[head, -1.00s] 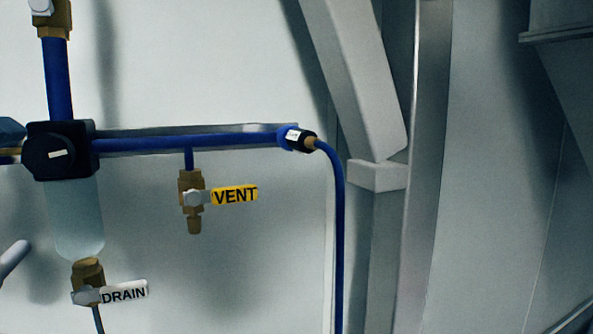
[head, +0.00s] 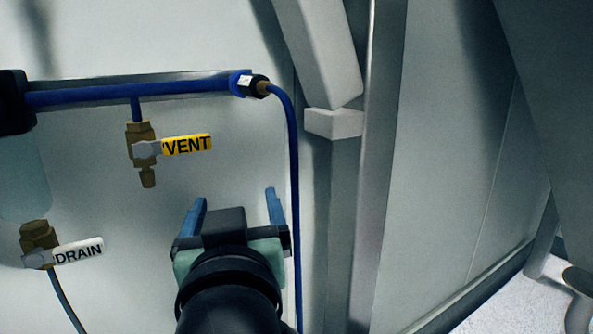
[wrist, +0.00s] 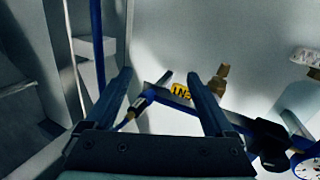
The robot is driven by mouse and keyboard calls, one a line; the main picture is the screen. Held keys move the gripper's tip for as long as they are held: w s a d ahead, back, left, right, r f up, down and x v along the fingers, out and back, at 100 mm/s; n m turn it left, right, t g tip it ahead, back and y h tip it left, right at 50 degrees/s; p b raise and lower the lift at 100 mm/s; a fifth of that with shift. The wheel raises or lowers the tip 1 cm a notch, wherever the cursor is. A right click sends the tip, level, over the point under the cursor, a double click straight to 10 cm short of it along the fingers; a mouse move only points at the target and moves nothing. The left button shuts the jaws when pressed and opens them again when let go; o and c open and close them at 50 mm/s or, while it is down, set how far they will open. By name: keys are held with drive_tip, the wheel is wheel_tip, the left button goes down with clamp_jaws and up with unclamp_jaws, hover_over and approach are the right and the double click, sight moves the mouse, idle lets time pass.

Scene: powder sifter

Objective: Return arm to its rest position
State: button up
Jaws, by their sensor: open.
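My gripper (head: 236,205) shows at the lower middle of the head view, its two blue fingers spread apart with nothing between them. It is below and to the right of the brass vent valve (head: 141,150) with its yellow VENT tag (head: 187,145). In the wrist view my gripper (wrist: 160,85) also shows open and empty. The yellow tag (wrist: 181,91) appears between the fingers there, some way beyond them. No contact between the fingers and any fitting is visible.
A blue pipe (head: 150,92) runs across the wall, and a blue hose (head: 292,180) drops just right of my gripper. A drain valve (head: 38,240) with a white tag is at lower left. A grey metal post (head: 345,215) stands to the right. Pale floor (head: 515,305) shows at lower right.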

drive_tip(key=w+d+f+m+h, duration=0.2)
drive_tip(key=d+f+m+h, duration=0.1)
drive_tip(key=d+f, duration=0.4)
drive_tip(key=s+r+t+p, duration=0.2)
drive_tip(key=s+r+t, duration=0.1)
drive_tip(key=r, duration=0.7)
drive_tip(key=s+r+t+p, duration=0.3)
drive_tip(key=s+r, duration=0.3)
drive_tip(key=r, duration=0.5)
drive_tip(key=s+r+t+p, duration=0.2)
drive_tip(key=s+r+t, duration=0.1)
drive_tip(key=r, duration=0.8)
drive_tip(key=shift+s+r+t, duration=0.25)
drive_tip(key=shift+s+t, duration=0.15)
drive_tip(key=shift+s, duration=0.3)
